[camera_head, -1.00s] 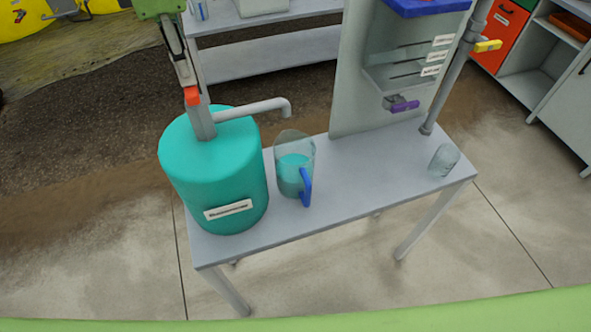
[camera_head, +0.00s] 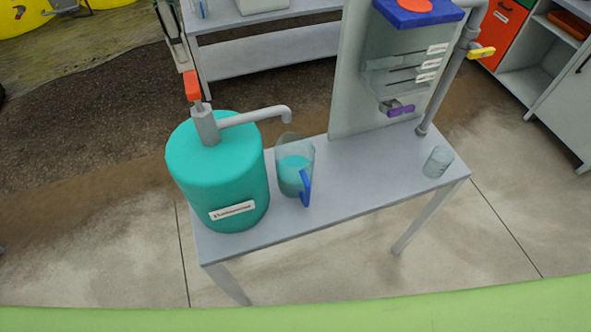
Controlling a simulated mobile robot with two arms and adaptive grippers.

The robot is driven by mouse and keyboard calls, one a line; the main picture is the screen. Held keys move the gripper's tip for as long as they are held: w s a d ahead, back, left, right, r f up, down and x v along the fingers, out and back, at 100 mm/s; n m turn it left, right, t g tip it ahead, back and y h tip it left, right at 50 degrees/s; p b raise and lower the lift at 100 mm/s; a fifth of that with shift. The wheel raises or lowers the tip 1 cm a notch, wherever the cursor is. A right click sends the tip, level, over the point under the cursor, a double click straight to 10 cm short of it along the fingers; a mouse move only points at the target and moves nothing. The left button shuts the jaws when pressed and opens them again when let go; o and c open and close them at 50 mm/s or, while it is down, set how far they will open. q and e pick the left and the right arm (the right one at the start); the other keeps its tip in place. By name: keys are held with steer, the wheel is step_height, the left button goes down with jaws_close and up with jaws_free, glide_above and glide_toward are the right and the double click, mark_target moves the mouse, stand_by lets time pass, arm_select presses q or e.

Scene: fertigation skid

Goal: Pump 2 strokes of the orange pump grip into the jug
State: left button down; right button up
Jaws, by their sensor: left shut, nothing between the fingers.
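The orange pump grip (camera_head: 193,86) is on top of the grey pump (camera_head: 206,125) on a teal drum (camera_head: 217,180), with some stem showing below it. The pump's grey spout (camera_head: 255,117) points right, its bent end over or close to the jug. The clear jug (camera_head: 294,168) with a blue handle (camera_head: 305,188) stands upright beside the drum and holds teal liquid. My left gripper (camera_head: 182,62) is shut and empty, its fingertips just above and behind the orange grip; I cannot tell if they touch it. My right gripper is not in view.
The drum and jug stand on a grey table (camera_head: 350,190). A clear cup (camera_head: 437,162) is near its right end. A panel (camera_head: 350,90) with a purple valve handle (camera_head: 398,109) and a pipe with a yellow handle (camera_head: 481,53) rise at the back. The table's middle right is clear.

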mark_target(190, 78)
arm_select(q)
steer(key=shift+f, duration=0.2)
stand_by(0.5)
steer(key=shift+f+b, duration=2.1)
steer(key=shift+f, duration=0.75)
steer(key=shift+r, duration=0.2)
steer(key=shift+r+p, duration=2.35)
steer(key=shift+r, duration=0.55)
step_height(190, 78, up, 6)
steer(key=p, duration=0.4)
steer(key=shift+p, duration=0.35)
